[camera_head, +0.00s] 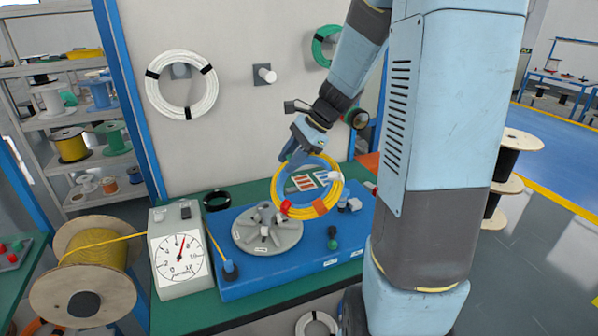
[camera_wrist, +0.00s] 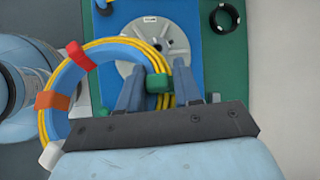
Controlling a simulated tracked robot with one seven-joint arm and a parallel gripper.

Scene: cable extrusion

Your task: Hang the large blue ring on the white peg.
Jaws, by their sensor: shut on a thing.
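A large ring (camera_head: 333,186), yellow on the outside and blue on the inside, has red, orange, white and green clips around it. My gripper (camera_head: 296,155) is shut on the ring's upper left part and holds it above the blue machine. In the wrist view the ring (camera_wrist: 67,78) spreads left of my gripper (camera_wrist: 157,86), with the green clip between the fingers. The white peg (camera_head: 265,73) sticks out of a grey plate on the wall panel, bare, above and left of my gripper. The peg is not in the wrist view.
A white coil (camera_head: 181,112) hangs left of the peg, and a green coil (camera_head: 319,47) hangs right of it, partly behind my arm. Below stand the blue machine (camera_head: 300,262) with a grey disc, a dial gauge (camera_head: 180,252) and a black ring (camera_head: 216,200) on a green bench.

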